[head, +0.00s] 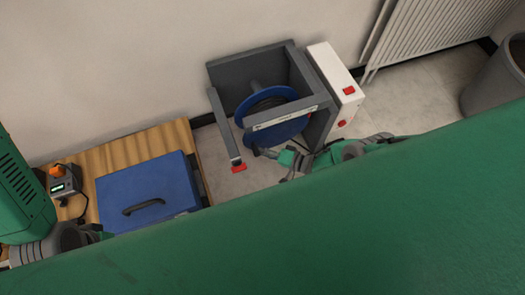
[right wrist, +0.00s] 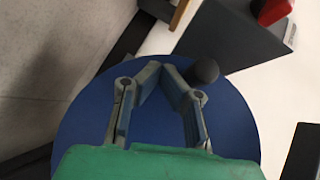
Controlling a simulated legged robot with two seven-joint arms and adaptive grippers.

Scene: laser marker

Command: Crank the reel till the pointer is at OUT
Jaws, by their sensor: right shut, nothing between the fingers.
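The reel is a blue disc (head: 283,128) on an axle in a dark grey frame (head: 232,72) near the wall. A pale strip with small marks (head: 285,119) crosses the front of the frame; its lettering is too small to read. My right gripper (head: 259,151) is at the disc's lower edge. In the right wrist view my right gripper (right wrist: 161,68) is shut and empty over the blue disc (right wrist: 80,120). A dark round knob (right wrist: 204,71) is just outside its right finger; I cannot tell whether they touch. I cannot make out the pointer. My left gripper's fingers are not visible.
A white box with red buttons (head: 330,65) stands right of the frame. A red-tipped grey bar (head: 238,167) sticks out at the frame's left. A blue case (head: 145,183) lies on a wooden table (head: 110,157). A radiator (head: 430,30) and bin (head: 495,85) are at right.

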